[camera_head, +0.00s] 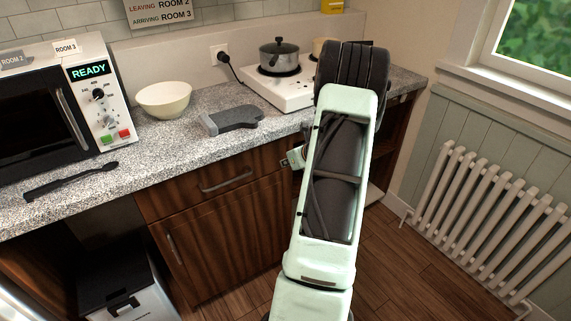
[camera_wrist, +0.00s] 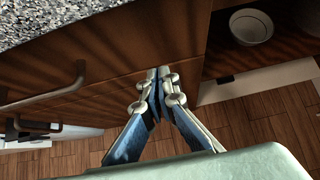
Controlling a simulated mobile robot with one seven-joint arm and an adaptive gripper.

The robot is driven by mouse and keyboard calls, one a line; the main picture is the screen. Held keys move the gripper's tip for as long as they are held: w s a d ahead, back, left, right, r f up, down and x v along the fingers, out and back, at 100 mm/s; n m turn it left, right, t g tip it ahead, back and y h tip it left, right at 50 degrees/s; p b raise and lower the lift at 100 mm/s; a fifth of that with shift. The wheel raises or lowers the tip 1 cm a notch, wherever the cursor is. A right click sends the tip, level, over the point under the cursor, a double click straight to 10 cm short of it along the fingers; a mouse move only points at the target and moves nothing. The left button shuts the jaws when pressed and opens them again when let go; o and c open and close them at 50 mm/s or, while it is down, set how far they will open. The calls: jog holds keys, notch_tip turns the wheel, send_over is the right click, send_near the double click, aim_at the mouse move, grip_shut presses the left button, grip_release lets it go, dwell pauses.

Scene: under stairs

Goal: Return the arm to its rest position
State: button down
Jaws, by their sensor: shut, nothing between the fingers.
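My arm (camera_head: 325,190) rises through the middle of the head view, pale green with a dark joint at its top. It hides my gripper almost wholly there. In the wrist view my gripper (camera_wrist: 157,78) has its two fingertips together, with nothing between them. The fingers point at the brown wooden cabinet front (camera_wrist: 140,55), just below the speckled counter (camera_wrist: 50,20). I cannot tell whether the fingertips touch the wood.
A radiator (camera_head: 490,225) stands at right. An open shelf holds a white bowl (camera_wrist: 251,26).

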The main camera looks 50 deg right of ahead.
jog(key=v, duration=0.9)
jog(key=shift+r, duration=0.1)
